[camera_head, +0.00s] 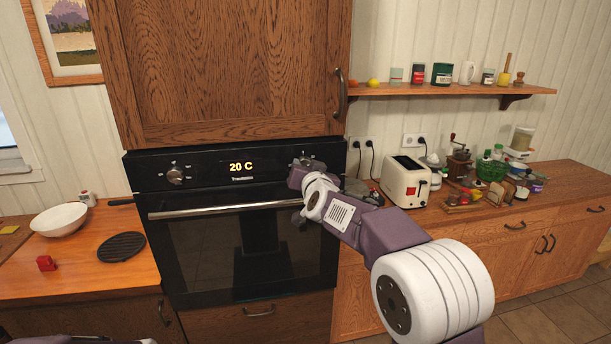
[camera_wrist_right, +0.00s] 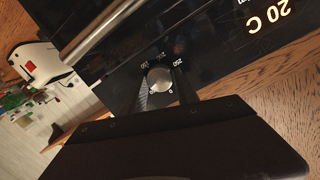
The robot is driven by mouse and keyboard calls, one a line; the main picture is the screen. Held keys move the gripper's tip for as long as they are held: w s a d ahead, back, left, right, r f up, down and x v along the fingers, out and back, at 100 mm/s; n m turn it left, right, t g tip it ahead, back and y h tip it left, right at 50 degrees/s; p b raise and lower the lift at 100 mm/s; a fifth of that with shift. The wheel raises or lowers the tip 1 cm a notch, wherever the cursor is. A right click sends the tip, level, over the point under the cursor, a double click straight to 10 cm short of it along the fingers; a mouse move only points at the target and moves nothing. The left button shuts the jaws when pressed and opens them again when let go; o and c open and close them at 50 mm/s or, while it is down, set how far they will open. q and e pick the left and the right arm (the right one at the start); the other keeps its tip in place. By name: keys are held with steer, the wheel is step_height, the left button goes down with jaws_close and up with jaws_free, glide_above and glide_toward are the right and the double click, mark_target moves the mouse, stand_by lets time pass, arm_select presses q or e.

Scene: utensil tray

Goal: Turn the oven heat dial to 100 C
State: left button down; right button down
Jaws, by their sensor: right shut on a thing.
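The black oven's control panel (camera_head: 212,183) has a lit display (camera_head: 241,167) reading 20 C. The heat dial (camera_wrist_right: 159,79), a round silver knob, shows in the right wrist view with numbers such as 200 and 250 around it. My left gripper's fingers are out of view.
Another knob (camera_head: 175,175) is on the panel's left. The oven door handle (camera_head: 225,209) runs below the panel, close under my right arm. A toaster (camera_head: 405,182) stands on the right counter. A wooden cabinet (camera_head: 225,75) is above the oven.

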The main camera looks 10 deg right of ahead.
steer(key=m+b, duration=0.2)
steer(key=m, duration=0.1)
steer(key=shift+d+f+y+b, duration=0.1)
steer(key=shift+f+y+b, duration=0.1)
steer(key=shift+y+b, duration=0.1)
steer(key=shift+r+m+y+b, duration=0.15)
steer(key=shift+m+y+b, duration=0.15)
steer(key=shift+m+b, duration=0.9)
steer(key=shift+m, duration=0.3)
steer(key=c, duration=0.9)
jaws_free()
